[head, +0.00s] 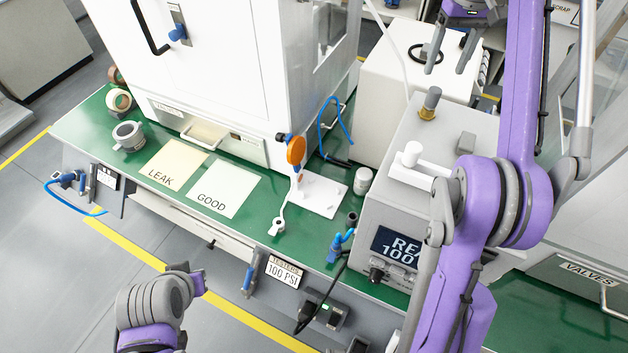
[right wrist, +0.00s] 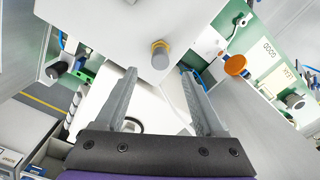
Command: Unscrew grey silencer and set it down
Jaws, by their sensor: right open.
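The grey silencer (head: 431,99) stands upright on a brass fitting (head: 427,113) on top of the grey tester box (head: 400,135). I cannot tell the exact gap. My left gripper is not in view; only part of my left arm shows.
A white machine (head: 225,70) and a white box (head: 385,75) stand behind. The green bench (head: 100,150) holds LEAK (head: 172,165) and GOOD (head: 218,188) mats, both empty.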

